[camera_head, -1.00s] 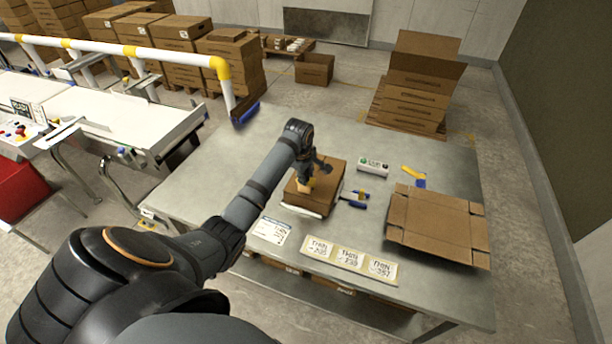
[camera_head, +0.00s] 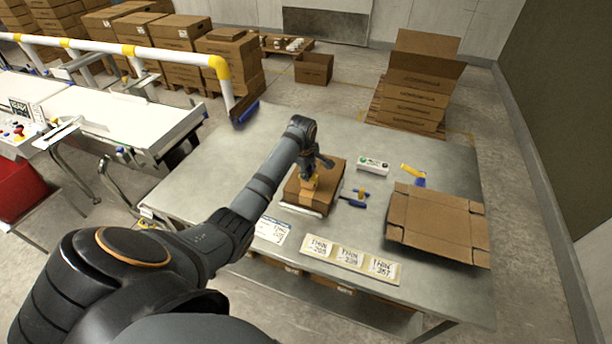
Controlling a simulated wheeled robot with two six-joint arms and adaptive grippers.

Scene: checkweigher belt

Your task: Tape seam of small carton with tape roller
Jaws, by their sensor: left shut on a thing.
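The small brown carton (camera_head: 328,190) lies on the grey steel table, shut, with a lighter strip along its top. The fingers and wrist hide part of the tool and the seam. A blue-handled tool with a yellow part (camera_head: 355,199) lies just right of the carton. My right gripper is out of view.
A flattened carton (camera_head: 437,223) covers the table's right side. A yellow and blue tool (camera_head: 412,172) and a small white box (camera_head: 373,165) lie behind. A label strip (camera_head: 350,257) and a paper sheet (camera_head: 272,230) lie in front. The conveyor (camera_head: 130,115) stands left.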

